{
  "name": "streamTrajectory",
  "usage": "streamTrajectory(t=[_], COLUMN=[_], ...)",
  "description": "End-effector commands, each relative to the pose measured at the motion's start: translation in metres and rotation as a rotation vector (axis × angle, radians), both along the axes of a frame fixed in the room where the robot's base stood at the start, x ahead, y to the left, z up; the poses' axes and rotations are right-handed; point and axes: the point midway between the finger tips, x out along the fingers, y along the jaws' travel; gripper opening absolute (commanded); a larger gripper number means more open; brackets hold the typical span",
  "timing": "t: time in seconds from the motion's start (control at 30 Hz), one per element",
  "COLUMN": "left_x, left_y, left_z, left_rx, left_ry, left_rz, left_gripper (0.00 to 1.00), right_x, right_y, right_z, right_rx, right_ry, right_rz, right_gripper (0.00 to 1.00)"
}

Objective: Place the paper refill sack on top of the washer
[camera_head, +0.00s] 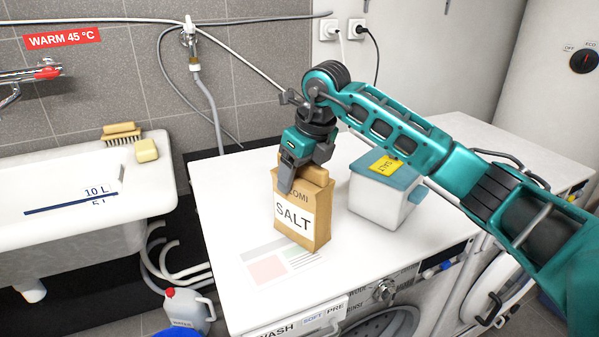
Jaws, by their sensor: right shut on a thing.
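The paper refill sack (303,213) is brown with a white SALT label. It is upright over the white top of the washer (225,190), near the front. Its base touches the top or is very close to it; I cannot tell which. My right gripper (300,178) comes down from above and is shut on the sack's upper part. One finger covers part of the print there. My left gripper is not in view.
A white box with a blue lid and yellow label (387,190) stands close right of the sack. A sink (80,215) with a brush and sponge is at left. A printed sheet (275,262) lies in front. The washer top's left side is clear.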

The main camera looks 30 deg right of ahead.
Motion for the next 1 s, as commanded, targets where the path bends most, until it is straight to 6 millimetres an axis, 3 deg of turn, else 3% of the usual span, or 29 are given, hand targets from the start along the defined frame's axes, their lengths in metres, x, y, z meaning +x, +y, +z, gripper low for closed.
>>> streamTrajectory(t=[0.17, 0.2, 0.4, 0.47, 0.77, 1.0], left_x=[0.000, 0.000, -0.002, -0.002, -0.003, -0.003], left_y=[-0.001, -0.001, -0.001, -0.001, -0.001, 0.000], left_z=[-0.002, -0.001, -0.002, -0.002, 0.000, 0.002], left_rx=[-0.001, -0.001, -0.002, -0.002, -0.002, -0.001], left_ry=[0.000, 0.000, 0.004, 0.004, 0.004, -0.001], left_rz=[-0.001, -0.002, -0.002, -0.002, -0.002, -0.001], left_gripper=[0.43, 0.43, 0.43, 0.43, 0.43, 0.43], right_x=[0.000, 0.000, 0.000, 0.000, 0.000, -0.011], right_y=[0.000, 0.000, 0.000, 0.000, 0.000, -0.004], right_z=[-0.001, -0.003, -0.002, -0.002, 0.003, 0.043], right_rx=[0.001, 0.000, 0.000, 0.000, 0.000, 0.000], right_ry=[-0.003, 0.001, 0.001, 0.001, 0.000, -0.004], right_rz=[0.000, 0.000, 0.000, 0.000, 0.000, 0.000], right_gripper=[0.00, 0.72, 0.91, 0.95, 0.95, 0.95])
